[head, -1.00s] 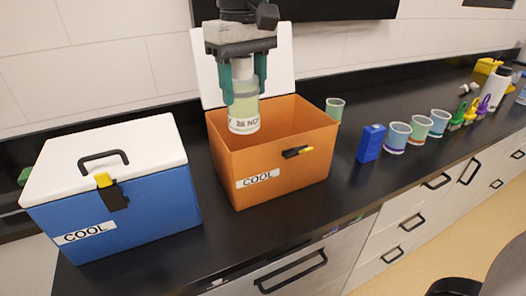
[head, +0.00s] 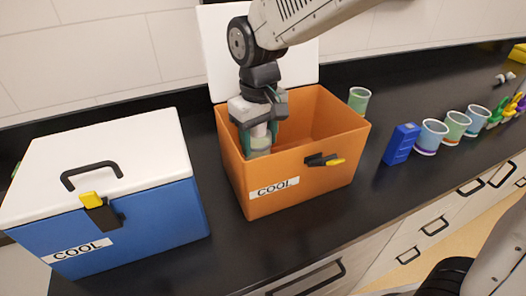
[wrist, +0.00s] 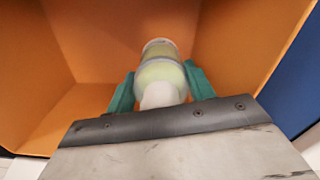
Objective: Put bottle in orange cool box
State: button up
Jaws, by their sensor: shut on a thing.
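The orange cool box (head: 300,178) stands open on the black counter, its white lid raised at the back. My gripper (head: 262,138) reaches down into the left part of the box. Its green fingers are shut on the bottle (head: 259,146), which has a white cap and pale green contents. The box's front wall hides the bottle's lower part in the head view. In the wrist view the bottle (wrist: 160,70) sits between the fingers, with orange walls around it. I cannot tell whether it touches the box floor.
A closed blue cool box (head: 130,205) with a white lid stands to the left. To the right are a blue block (head: 401,144), several cups (head: 431,137) and small coloured items. A green cup (head: 359,100) stands behind the orange box's right side.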

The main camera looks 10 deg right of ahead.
aim_at(260, 152)
jog(key=shift+f, duration=1.85)
jog(key=shift+f, duration=0.15)
jog(key=o, duration=1.1)
notch_tip(260, 152, up, 12)
jog(key=shift+r, duration=0.15)
